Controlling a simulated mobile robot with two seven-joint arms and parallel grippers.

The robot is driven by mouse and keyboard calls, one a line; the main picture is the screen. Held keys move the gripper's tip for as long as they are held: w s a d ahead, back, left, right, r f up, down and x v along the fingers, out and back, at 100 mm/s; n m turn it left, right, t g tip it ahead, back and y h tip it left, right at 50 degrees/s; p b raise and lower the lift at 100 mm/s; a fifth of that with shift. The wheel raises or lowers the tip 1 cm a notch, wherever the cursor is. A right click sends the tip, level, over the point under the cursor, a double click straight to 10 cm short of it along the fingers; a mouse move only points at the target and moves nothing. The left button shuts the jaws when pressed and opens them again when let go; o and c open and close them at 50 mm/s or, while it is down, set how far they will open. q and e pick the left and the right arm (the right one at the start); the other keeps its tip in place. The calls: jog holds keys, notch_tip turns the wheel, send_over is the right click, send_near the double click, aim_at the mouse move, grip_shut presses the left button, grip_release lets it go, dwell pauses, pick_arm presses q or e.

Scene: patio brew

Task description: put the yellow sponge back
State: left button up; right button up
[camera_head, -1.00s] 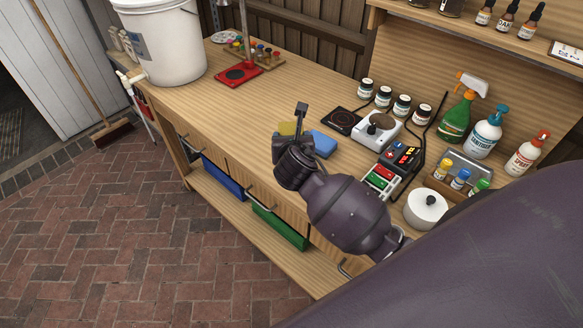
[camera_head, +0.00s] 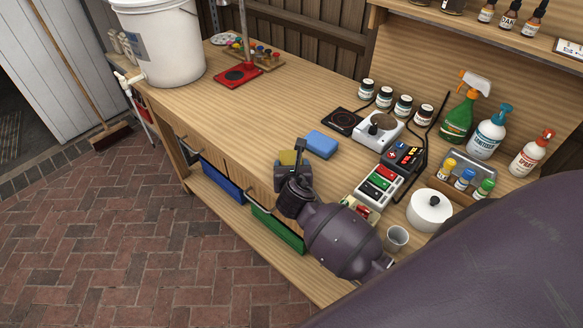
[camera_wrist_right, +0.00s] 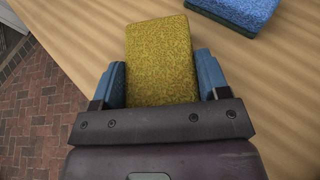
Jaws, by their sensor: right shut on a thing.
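The yellow sponge (camera_head: 288,157) is near the front edge of the wooden bench, partly hidden by my right gripper (camera_head: 291,168). In the right wrist view the sponge (camera_wrist_right: 160,60) sits between the two blue fingers of my right gripper (camera_wrist_right: 160,82), which is shut on it. The sponge's far end sticks out past the fingertips, over the bench top. I cannot tell how high it is above the wood. My left gripper is not in view.
A blue sponge (camera_head: 321,145) lies just behind and right of my right gripper. A grey cup (camera_head: 397,238) and white pot (camera_head: 430,209) are near the front. The bench's left middle is clear.

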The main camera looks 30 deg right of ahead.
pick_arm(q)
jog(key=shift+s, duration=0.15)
pick_arm(e)
jog(key=o, duration=1)
jog(key=shift+f, duration=0.1)
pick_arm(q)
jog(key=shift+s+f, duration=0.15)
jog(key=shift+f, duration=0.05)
pick_arm(e)
jog(key=shift+r, duration=0.2)
jog(key=p+v, duration=0.1)
jog(key=v, duration=0.9)
jog(key=shift+s+a, duration=0.15)
jog(key=shift+s, duration=0.15)
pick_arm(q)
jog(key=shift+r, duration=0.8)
pick_arm(e)
jog(key=shift+s+a+r, duration=0.25)
jog(key=shift+s+r, duration=0.05)
jog(key=shift+s, duration=0.25)
